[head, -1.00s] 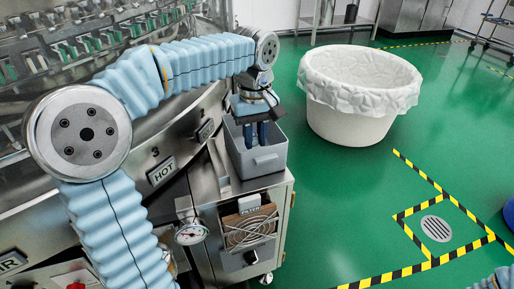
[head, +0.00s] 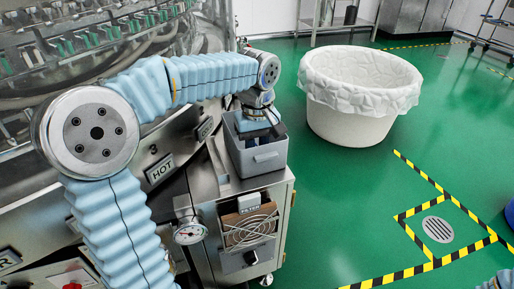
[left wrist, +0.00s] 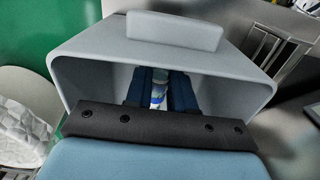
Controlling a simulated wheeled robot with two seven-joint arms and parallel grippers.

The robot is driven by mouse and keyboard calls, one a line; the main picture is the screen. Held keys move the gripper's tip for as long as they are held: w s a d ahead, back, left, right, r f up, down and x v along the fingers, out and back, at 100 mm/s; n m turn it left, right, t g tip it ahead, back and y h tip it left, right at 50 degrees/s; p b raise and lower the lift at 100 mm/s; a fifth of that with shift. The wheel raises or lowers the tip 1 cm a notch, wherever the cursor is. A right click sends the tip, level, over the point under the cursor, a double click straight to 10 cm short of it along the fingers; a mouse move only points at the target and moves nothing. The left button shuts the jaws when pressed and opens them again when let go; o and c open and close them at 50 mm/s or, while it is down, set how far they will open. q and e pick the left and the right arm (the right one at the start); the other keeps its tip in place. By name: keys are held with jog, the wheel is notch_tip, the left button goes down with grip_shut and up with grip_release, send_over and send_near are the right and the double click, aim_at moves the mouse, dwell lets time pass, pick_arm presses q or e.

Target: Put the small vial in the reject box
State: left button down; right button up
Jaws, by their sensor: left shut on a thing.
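The grey reject box (head: 265,160) sits on top of the steel cabinet beside the washer. My left gripper reaches down into it from above; the box walls hide its fingers in the head view. In the left wrist view the left gripper (left wrist: 160,92) has its blue fingers inside the box (left wrist: 88,68), shut on the small vial (left wrist: 158,94). The vial is slim and pale with a blue band, and stands roughly in line with the fingers. Its lower end is hard to make out. My right gripper is out of view.
The rotary washer (head: 60,75) fills the left side. A large white lined bin (head: 352,125) stands on the green floor to the right.

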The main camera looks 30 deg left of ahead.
pick_arm(q)
jog(key=c, duration=1)
grip_release()
jog(key=shift+o, duration=0.2)
jog(key=shift+r, duration=0.1)
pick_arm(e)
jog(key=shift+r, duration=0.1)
pick_arm(q)
jog(key=shift+r+p, duration=3.8)
jog(key=shift+r, duration=0.25)
notch_tip(320, 180, up, 5)
jog(key=p, duration=0.4)
jog(key=shift+f, duration=0.1)
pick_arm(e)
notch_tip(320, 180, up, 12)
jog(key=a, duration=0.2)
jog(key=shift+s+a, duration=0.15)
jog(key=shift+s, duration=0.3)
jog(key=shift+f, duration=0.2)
